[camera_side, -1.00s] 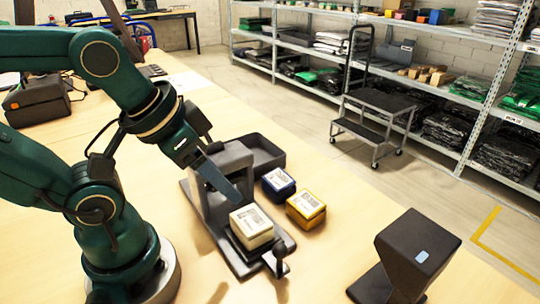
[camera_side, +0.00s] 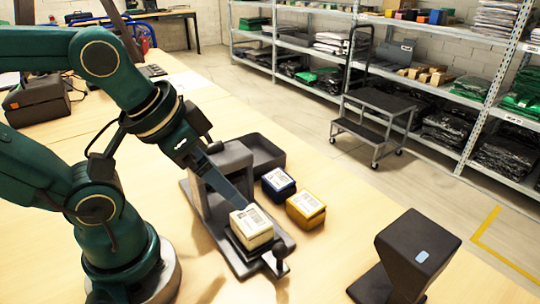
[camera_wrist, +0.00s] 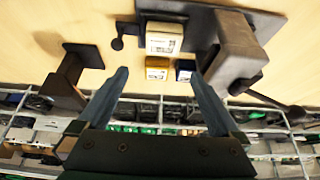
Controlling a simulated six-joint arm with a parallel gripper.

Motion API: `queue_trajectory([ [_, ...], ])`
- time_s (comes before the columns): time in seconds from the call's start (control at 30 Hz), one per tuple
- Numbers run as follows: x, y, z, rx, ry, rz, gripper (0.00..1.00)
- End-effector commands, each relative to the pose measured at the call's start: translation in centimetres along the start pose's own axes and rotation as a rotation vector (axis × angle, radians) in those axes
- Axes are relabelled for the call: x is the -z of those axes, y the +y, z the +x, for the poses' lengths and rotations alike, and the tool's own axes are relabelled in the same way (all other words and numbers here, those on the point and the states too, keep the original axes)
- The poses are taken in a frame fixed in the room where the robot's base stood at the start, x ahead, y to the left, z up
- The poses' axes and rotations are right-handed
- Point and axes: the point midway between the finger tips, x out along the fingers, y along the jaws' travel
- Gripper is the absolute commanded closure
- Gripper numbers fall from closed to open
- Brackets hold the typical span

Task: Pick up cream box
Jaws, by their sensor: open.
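The cream box (camera_side: 251,227), with a printed label on top, sits on the base plate of a dark grey press-like fixture (camera_side: 214,220). In the wrist view the cream box (camera_wrist: 164,38) lies just beyond the fingertips, between their lines. My gripper (camera_side: 245,203) is open and empty, pointing down toward the box. In the side view one blue-grey finger overlaps the box's upper edge; I cannot tell whether it touches. In the wrist view both fingers of my gripper (camera_wrist: 159,73) are spread wide apart.
A blue box (camera_side: 278,184) and a yellow box (camera_side: 306,208) stand to the right of the fixture. A dark tray (camera_side: 268,166) is behind. A black scanner-like stand (camera_side: 412,255) is at the front right. The fixture's upright and handle stand close to the cream box.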

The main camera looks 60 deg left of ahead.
Motion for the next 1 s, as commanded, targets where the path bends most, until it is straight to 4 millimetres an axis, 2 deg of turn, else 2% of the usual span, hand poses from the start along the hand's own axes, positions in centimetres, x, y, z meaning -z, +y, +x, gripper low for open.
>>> queue_trajectory([
  [0.13, 0.8, 0.0, -0.2, 0.000, 0.006, 0.006, 0.00],
  [0.27, 1.7, -0.1, 0.5, 0.001, -0.058, 0.008, 0.00],
  [0.5, 2.8, -0.3, 4.1, 0.002, -0.263, 0.008, 0.00],
  [0.7, 2.4, -0.4, 7.2, 0.001, -0.411, 0.005, 0.00],
  [1.0, 0.9, -0.5, 9.2, 0.000, -0.498, 0.000, 0.00],
])
